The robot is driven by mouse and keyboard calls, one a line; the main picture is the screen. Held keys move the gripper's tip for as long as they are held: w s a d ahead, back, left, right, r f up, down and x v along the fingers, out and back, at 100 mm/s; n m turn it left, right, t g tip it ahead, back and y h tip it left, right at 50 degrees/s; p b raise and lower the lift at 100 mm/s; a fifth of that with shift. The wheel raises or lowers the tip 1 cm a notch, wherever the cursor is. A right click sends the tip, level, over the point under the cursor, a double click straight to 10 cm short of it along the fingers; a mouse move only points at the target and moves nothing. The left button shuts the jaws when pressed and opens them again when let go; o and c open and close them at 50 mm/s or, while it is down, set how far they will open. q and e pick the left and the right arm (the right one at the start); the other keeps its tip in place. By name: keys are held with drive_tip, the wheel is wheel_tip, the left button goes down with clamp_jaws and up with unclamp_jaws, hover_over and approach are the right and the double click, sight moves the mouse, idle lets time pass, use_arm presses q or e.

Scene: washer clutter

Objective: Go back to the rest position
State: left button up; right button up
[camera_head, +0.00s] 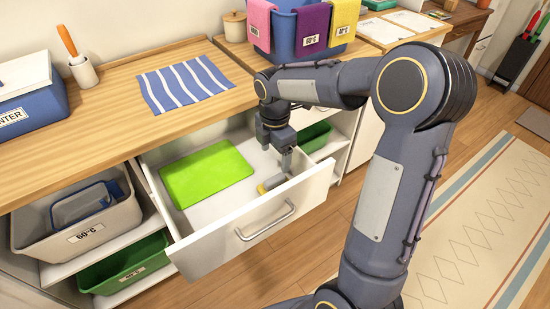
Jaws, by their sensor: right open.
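My right gripper (284,154) points down into the right part of the open white drawer (272,226). It is open. A small grey and yellow item (272,183) lies on the drawer floor just below and to the left of its fingertips. I cannot tell whether they touch. My right arm reaches in from the right, over the drawer's right side. My left gripper is not in view.
A bright green board (206,173) lies in the drawer. The drawer's front wall and handle stick out into the room. A striped cloth (186,84) lies on the wooden counter (110,118). A blue tub (285,38) with hanging cloths stands behind my arm. Baskets sit lower left.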

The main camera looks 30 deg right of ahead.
drive_tip(key=shift+r, duration=0.1)
idle(0.4)
drive_tip(key=s+a+r+m+t+y+p, duration=0.2)
drive_tip(key=s+r+m, duration=0.4)
drive_tip(key=s+m, duration=0.4)
drive_tip(key=s+a+r+m+t+y+p, duration=0.1)
drive_tip(key=s+a+r+m+t+p, duration=0.2)
drive_tip(key=s+m, duration=0.7)
wheel_tip(320, 180, up, 4)
drive_tip(key=shift+s+a+f+m+t+y+p, duration=0.2)
drive_tip(key=shift+s+a+m+t+y+p, duration=0.15)
drive_tip(key=shift+s+a+p, duration=0.8)
drive_tip(key=shift+w, duration=0.1)
